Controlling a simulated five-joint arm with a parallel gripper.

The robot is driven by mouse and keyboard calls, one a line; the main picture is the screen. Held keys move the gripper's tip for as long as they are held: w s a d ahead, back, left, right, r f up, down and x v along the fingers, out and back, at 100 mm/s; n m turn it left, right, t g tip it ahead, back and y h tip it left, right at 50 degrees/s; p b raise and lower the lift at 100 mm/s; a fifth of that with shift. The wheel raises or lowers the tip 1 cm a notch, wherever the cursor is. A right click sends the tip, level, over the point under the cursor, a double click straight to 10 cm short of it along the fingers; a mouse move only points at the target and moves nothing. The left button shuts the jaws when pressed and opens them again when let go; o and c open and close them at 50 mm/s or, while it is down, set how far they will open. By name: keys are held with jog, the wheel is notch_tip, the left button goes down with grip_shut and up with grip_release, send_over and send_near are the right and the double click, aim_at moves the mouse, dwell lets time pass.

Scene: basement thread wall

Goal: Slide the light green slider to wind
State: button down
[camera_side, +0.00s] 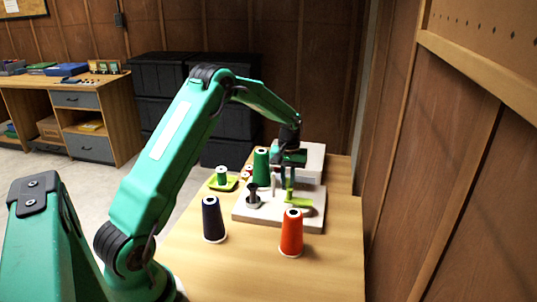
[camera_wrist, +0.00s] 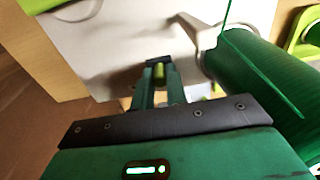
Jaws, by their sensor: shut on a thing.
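In the wrist view, the two fingers of my gripper (camera_wrist: 159,84) are closed around a small light green piece, the light green slider (camera_wrist: 160,72). In the side view my gripper (camera_side: 288,172) reaches down over the pale machine base (camera_side: 240,210), and a thin light green upright (camera_side: 290,190) shows just below it. The fingers hide most of the held piece. A large green thread spool (camera_side: 262,168) stands just left of my gripper; in the wrist view it fills the right side (camera_wrist: 255,80). No wind marking is readable.
A light green flat piece (camera_side: 299,203) lies on the base's right part. A grey metal post (camera_side: 252,194) stands at its left. A dark spool (camera_side: 213,218) and an orange spool (camera_side: 291,233) stand in front. A light green tray (camera_side: 222,184) with a small green spool is further left.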

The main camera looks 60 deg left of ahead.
aim_at(288, 178)
jog(key=shift+s+a, duration=0.1)
jog(key=c, duration=1.4)
grip_release()
jog(key=shift+r, duration=0.1)
jog(key=shift+r, duration=2.95)
jog(key=shift+r, duration=0.1)
jog(key=shift+r, duration=1.9)
